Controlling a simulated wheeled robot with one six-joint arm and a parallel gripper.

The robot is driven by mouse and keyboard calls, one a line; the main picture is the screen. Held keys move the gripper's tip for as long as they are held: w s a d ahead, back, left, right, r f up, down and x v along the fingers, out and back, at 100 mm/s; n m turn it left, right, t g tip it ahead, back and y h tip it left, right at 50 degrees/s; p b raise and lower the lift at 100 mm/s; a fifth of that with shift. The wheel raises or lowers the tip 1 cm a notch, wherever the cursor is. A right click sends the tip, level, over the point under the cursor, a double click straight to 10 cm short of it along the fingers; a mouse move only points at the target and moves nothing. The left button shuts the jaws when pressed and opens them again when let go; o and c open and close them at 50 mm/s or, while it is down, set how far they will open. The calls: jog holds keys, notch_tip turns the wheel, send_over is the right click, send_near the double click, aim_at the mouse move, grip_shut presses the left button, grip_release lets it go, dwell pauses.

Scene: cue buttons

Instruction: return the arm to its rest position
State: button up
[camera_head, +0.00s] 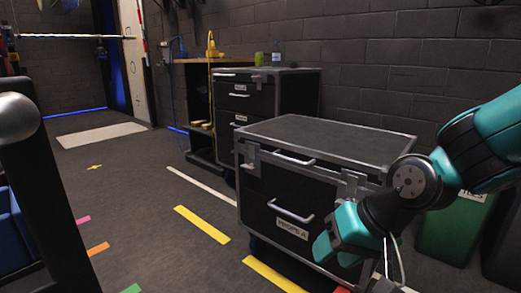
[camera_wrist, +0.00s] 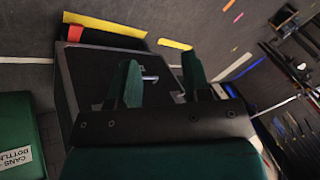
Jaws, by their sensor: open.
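My gripper (camera_wrist: 163,78) shows in the wrist view with its two green fingers spread apart. Nothing is held between them. Behind them in that view is the dark drawer cabinet (camera_wrist: 88,62). In the head view my teal arm reaches in from the right edge and bends down in front of the right side of the drawer cabinet labelled PROPS A (camera_head: 258,195). I cannot tell from the head view whether the arm touches the cabinet, and the fingertips are not clear there.
A second dark cabinet (camera_head: 290,95) stands behind, beside a wooden-topped bench (camera_head: 195,62). A green bin (camera_head: 455,228) stands at the right below my arm; a green bin with a label (camera_wrist: 15,125) shows in the wrist view. Open floor (camera_head: 130,185) lies left of the cabinets.

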jog(key=s+d+r+n+g+h+p, duration=0.1)
jog(key=s+r+n+g, duration=0.2)
jog(key=s, duration=0.4)
jog(key=s+d+r+n+p, duration=0.1)
jog(key=s+d+r+n, duration=0.2)
jog(key=s, duration=0.5)
notch_tip(320, 180, up, 38)
jog(key=a+p, duration=0.1)
jog(key=p, duration=3.5)
jog(key=shift+w+a+f+p, duration=0.2)
jog(key=shift+w+a+p, duration=0.05)
jog(key=shift+w+p, duration=0.15)
